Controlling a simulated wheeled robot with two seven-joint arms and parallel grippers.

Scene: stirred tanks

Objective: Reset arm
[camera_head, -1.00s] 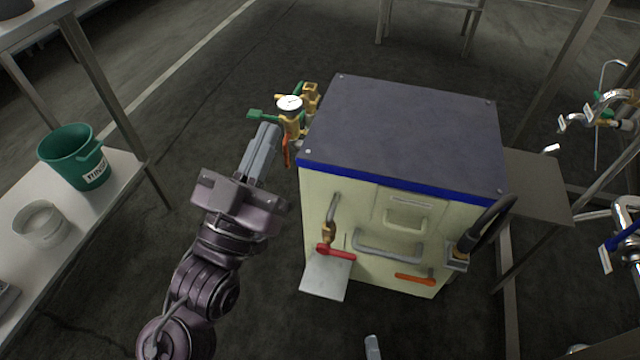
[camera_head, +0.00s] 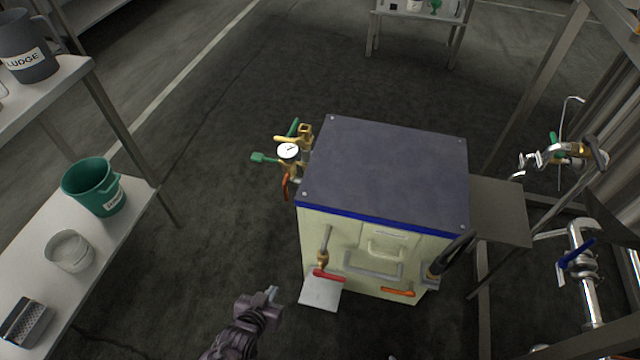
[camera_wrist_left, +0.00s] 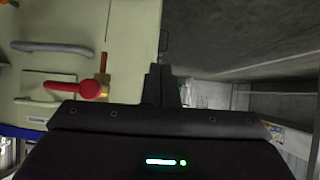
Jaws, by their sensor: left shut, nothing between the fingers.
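My left gripper (camera_head: 272,293) is at the lower middle of the head view, left of the cream cabinet's front and apart from it. Its fingers are together with nothing between them; they also show in the left wrist view (camera_wrist_left: 160,84). The cream cabinet (camera_head: 385,175) has a dark blue-grey top. Its front bears a red-handled valve (camera_head: 328,275), a grey handle (camera_head: 372,270) and an orange lever (camera_head: 398,292). My right gripper is not in view.
A gauge with brass and green valves (camera_head: 289,151) juts from the cabinet's left side. A shelf (camera_head: 120,225) at left holds a green bucket (camera_head: 94,187) and a clear bowl (camera_head: 69,251). Pipes and a steel frame stand at right. The floor between shelf and cabinet is clear.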

